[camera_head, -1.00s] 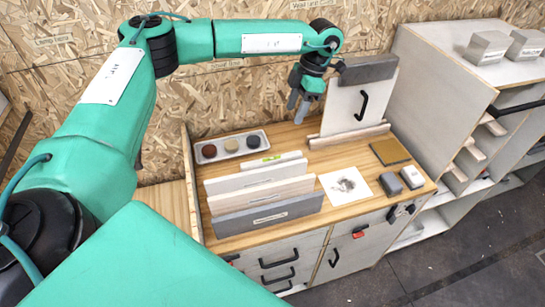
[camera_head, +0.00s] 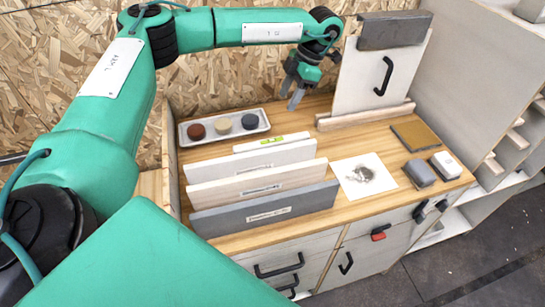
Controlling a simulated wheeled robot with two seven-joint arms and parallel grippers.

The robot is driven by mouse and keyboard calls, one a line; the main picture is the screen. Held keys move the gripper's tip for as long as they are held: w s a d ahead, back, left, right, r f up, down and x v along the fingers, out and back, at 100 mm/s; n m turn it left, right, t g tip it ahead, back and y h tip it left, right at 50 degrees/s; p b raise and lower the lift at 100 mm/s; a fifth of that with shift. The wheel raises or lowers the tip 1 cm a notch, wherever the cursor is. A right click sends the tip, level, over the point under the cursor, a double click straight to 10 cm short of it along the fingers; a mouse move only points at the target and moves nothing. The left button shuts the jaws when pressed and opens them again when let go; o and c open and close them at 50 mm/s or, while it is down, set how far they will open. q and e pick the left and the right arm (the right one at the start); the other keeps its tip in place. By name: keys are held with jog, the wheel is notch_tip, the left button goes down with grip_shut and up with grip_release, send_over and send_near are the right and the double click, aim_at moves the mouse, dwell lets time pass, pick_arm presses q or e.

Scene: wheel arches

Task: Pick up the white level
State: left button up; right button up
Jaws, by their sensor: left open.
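The white level (camera_head: 271,142) lies on the wooden worktop behind the upright boards. It is a slim white bar with a small yellow-green vial, and its front side is partly hidden by the rearmost white board. My left gripper (camera_head: 293,98) hangs above the back of the worktop, behind and a little right of the level. Its grey fingers point down, are apart and hold nothing. My right gripper is not in view.
Three labelled boards (camera_head: 262,208) stand in front of the level. A tray (camera_head: 224,128) with three coloured discs is left of it. A white panel (camera_head: 376,75) with a black handle stands right.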

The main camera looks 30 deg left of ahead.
pick_arm(q)
notch_tip(320, 180, down, 3)
jog(key=b, duration=0.2)
jog(key=p, duration=0.2)
send_over(272, 140)
jog(key=w+d, duration=0.1)
jog(key=f, duration=0.8)
jog(key=shift+w, duration=0.2)
jog(key=p+x, duration=0.1)
jog(key=x, duration=0.1)
jog(key=p+x, duration=0.1)
jog(key=x, duration=0.2)
jog(key=shift+d, duration=0.25)
jog(key=shift+f, duration=0.3)
grip_shut()
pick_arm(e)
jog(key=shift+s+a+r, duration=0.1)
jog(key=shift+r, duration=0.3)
pick_arm(q)
jog(key=shift+r, duration=0.1)
